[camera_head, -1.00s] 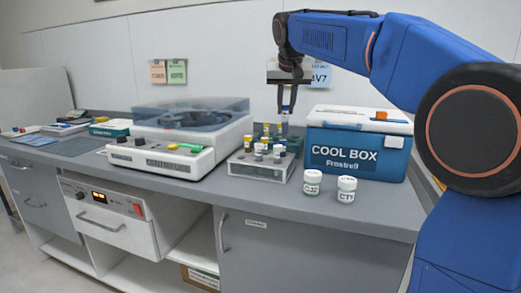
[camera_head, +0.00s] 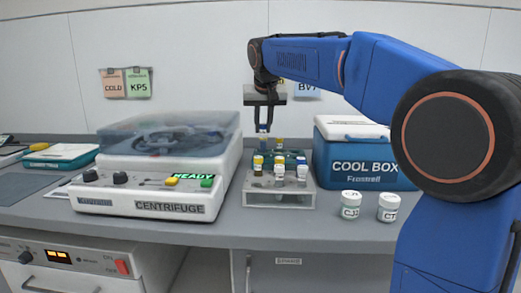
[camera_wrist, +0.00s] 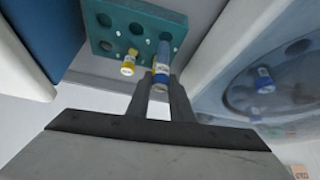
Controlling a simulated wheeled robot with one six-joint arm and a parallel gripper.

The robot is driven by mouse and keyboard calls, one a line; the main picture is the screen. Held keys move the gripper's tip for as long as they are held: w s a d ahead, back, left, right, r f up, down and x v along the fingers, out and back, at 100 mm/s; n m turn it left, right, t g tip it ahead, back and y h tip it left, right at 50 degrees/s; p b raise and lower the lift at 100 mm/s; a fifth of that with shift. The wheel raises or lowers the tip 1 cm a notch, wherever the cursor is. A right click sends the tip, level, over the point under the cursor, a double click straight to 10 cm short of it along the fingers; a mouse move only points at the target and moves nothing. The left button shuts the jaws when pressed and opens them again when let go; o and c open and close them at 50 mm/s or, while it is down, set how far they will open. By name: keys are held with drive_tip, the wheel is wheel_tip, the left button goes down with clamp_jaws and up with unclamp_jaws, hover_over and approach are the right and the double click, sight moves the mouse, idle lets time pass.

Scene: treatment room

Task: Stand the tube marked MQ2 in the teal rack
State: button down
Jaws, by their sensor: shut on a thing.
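My gripper (camera_head: 264,124) is shut on a blue-capped tube (camera_wrist: 161,65), which also shows in the head view (camera_head: 263,131). Its marking is not readable, so I cannot tell whether it is MQ2. The teal rack (camera_wrist: 105,40) has several open holes and holds a yellow-capped tube (camera_wrist: 129,63) beside the held one. In the head view the teal rack (camera_head: 292,155) is partly hidden behind the front rack. The held tube is over the rack's edge row, roughly upright. I cannot tell whether its lower end is inside a hole.
A pale grey rack (camera_head: 265,199) with several capped tubes stands in front of the teal rack. The centrifuge (camera_head: 150,205), lid down and reading READY, is at left. The cool box (camera_head: 350,165) is close at right. Two white jars (camera_head: 350,204) (camera_head: 388,207) stand near the counter's front.

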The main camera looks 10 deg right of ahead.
sight(262, 136)
drive_tip(key=shift+w+a+f, duration=0.15)
drive_tip(key=shift+f, duration=2.95)
drive_tip(key=c, duration=1.6)
unclamp_jaws()
drive_tip(key=shift+f, duration=0.1)
drive_tip(key=shift+o, duration=0.2)
drive_tip(key=shift+r, duration=0.4)
drive_tip(key=v, duration=1.1)
drive_tip(key=shift+s+r, duration=0.15)
drive_tip(key=shift+s, duration=0.05)
